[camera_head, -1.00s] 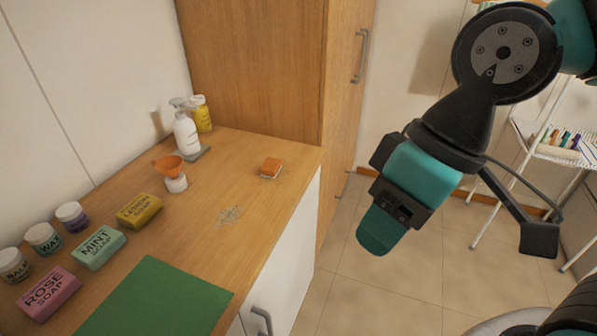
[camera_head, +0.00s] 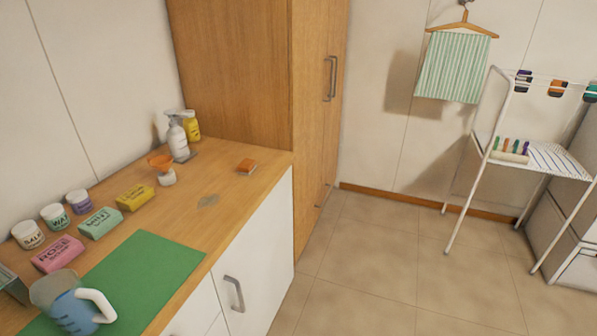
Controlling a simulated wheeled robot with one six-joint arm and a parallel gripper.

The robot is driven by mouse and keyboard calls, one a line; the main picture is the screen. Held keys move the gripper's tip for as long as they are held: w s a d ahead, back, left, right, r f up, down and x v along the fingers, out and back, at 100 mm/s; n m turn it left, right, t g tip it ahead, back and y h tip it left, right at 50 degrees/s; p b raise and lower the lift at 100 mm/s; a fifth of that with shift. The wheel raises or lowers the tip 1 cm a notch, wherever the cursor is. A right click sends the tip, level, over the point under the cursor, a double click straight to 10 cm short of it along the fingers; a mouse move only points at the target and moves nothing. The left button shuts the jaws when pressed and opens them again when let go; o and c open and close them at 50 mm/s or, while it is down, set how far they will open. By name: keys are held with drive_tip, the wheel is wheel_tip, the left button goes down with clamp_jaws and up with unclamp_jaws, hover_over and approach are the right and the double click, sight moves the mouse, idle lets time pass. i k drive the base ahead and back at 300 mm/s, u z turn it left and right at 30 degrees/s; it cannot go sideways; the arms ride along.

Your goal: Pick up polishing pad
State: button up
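A small orange pad (camera_head: 246,166) with a paler underside lies flat on the wooden counter, near its right edge and close to the tall cabinet. It looks like the polishing pad, though it is small in the picture and has no readable label. Nothing touches it. My gripper and arm are out of the picture.
The wooden counter (camera_head: 228,180) also holds a grey smudge (camera_head: 208,201), an orange funnel (camera_head: 161,161) on a jar, bottles, soaps, jars, a green mat (camera_head: 143,270) and a blue-filled jug (camera_head: 80,312). A tall cabinet (camera_head: 238,75) stands behind. A white rack (camera_head: 477,170) stands right; floor between is clear.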

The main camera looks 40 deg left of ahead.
sight(246, 166)
drive_tip(key=u, duration=0.15)
drive_tip(key=i, duration=1.15)
drive_tip(key=u, duration=0.65)
drive_tip(key=i, duration=1.15)
drive_tip(key=u, duration=1.65)
drive_tip(key=i, duration=0.75)
drive_tip(key=u, duration=0.85)
